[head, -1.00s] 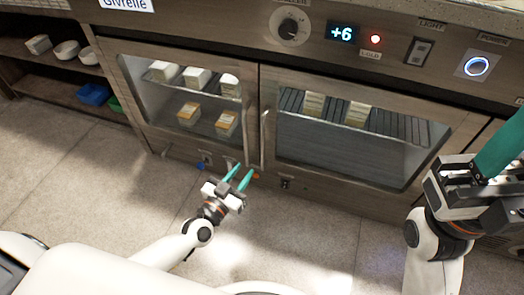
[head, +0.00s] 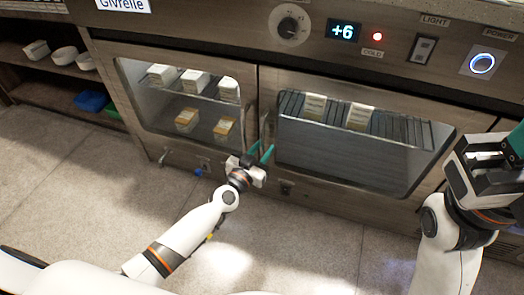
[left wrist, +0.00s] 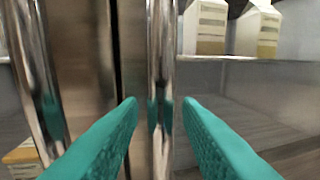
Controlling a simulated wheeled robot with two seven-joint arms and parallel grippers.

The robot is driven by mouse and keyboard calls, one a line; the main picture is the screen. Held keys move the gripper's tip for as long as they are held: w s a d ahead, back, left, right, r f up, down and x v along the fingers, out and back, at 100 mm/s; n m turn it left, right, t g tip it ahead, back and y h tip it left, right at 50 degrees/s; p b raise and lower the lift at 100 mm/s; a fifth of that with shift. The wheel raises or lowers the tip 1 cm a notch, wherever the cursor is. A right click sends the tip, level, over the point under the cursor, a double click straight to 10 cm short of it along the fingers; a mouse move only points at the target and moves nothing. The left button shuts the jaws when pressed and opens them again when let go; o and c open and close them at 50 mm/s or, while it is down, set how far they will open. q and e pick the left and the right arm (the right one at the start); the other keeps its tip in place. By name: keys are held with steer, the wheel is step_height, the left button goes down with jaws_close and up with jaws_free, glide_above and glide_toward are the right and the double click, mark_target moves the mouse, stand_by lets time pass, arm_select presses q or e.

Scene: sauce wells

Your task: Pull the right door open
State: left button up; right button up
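The right door (head: 330,156) is a steel-framed glass door of the low cabinet, and it looks shut. Its upright chrome handle (left wrist: 160,60) is at the door's left edge. My left gripper (head: 262,151) is at the lower part of this handle. In the left wrist view its teal fingers (left wrist: 160,105) are open, one on each side of the bar, with gaps showing. The left door's handle (left wrist: 36,75) is outside the fingers, to the left. My right gripper (head: 508,150) is at the right edge of the head view, partly cut off, away from the handle.
The left glass door (head: 180,102) is shut, with cartons behind it. Cartons (head: 358,117) stand on a wire shelf behind the right door. A knob (head: 289,27) and switches are above. An open shelf (head: 50,92) is at the left. The floor in front is clear.

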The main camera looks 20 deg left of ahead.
arm_select(q)
jaws_close()
steer(key=shift+s, duration=0.1)
